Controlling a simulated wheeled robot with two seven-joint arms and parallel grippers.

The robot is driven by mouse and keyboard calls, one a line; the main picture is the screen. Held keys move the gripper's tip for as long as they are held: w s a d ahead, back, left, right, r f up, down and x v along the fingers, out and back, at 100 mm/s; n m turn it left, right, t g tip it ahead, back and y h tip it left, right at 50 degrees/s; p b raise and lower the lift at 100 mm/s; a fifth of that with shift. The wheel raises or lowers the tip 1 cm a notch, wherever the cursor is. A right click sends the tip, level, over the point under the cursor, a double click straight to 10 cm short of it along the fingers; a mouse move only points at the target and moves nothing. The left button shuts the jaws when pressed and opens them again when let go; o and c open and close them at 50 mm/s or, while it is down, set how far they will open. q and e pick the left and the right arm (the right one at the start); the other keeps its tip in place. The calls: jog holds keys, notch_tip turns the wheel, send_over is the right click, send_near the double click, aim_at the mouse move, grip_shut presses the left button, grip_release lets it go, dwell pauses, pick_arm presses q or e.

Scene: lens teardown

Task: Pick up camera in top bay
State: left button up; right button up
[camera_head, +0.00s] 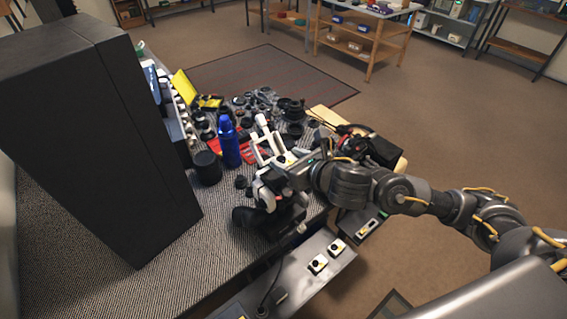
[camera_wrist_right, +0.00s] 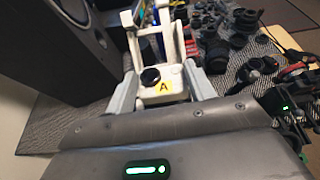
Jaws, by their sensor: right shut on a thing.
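My right gripper (camera_head: 272,178) comes in from the right in the head view and is over the near edge of the bench. In the wrist view the grey fingers of this gripper (camera_wrist_right: 163,92) are shut on a white part (camera_wrist_right: 179,84). The part has a round black piece on it, a yellow label marked A, and a white open frame reaching away. Its white frame (camera_head: 263,146) also shows in the head view. I cannot tell whether this part is the camera named in the task. I cannot make out a marked top bay. My left gripper is not in view.
A grey unit (camera_head: 297,283) with small white pieces bearing black knobs (camera_head: 318,264) is by the near bench edge. A blue bottle (camera_head: 229,141), a black cylinder (camera_head: 207,168) and several lens parts crowd the bench beyond.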

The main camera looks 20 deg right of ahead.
jog(key=w+d+r+p+v, duration=0.1)
jog(key=r+p+v, duration=0.1)
jog(key=p+v, duration=0.9)
jog(key=shift+s+d+r, duration=0.7)
jog(key=shift+s+d, duration=0.1)
jog(key=shift+s, duration=0.15)
